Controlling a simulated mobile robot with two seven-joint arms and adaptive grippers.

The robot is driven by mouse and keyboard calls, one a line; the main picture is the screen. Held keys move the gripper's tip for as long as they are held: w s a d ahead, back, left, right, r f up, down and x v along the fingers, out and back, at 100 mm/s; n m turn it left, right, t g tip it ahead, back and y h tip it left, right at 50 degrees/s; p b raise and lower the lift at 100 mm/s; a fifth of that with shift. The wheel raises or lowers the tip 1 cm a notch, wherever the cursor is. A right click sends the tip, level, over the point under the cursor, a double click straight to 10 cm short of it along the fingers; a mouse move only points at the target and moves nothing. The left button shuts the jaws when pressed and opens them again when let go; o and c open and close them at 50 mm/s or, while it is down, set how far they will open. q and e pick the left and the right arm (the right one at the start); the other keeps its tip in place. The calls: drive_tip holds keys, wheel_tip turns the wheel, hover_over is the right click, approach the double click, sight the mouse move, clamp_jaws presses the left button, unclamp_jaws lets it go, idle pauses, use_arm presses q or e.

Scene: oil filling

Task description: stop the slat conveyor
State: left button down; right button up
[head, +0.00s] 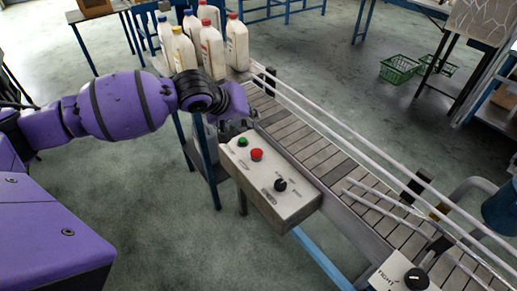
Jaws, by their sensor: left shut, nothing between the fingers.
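The slat conveyor (318,151) runs from the upper middle to the lower right, with grey slats between metal rails. A beige control box (268,198) is fixed to its near side. On the box are a green button (242,142), a red button (257,154) and a black selector knob (280,184). My left gripper (236,129) is shut and empty, just above the far left end of the box, close to the green button. Its fingers are dark and partly hidden by the wrist, and I cannot tell whether they touch the box. My right gripper is out of view.
Several bottles (212,50) with red, blue and yellow caps stand at the conveyor's far end. A second box with a black knob (416,278) is at the lower right. Green baskets (399,69) lie on the floor at the right. The floor before the control box is clear.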

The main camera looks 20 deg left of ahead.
use_arm(q)
drive_tip(key=b, duration=0.2)
hover_over(257, 154)
drive_tip(key=w+a, duration=0.2)
wheel_tip(257, 154, down, 6)
drive_tip(key=shift+f, duration=0.1)
drive_tip(key=shift+d+f, duration=0.1)
drive_tip(key=shift+f, duration=0.7)
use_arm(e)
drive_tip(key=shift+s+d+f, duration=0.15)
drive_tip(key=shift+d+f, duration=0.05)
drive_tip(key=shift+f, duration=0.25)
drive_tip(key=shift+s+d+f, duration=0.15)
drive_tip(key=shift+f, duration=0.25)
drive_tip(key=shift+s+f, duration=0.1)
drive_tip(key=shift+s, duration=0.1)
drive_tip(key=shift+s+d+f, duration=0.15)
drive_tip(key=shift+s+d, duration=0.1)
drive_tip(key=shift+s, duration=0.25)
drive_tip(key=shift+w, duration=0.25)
use_arm(q)
drive_tip(key=shift+f, duration=0.35)
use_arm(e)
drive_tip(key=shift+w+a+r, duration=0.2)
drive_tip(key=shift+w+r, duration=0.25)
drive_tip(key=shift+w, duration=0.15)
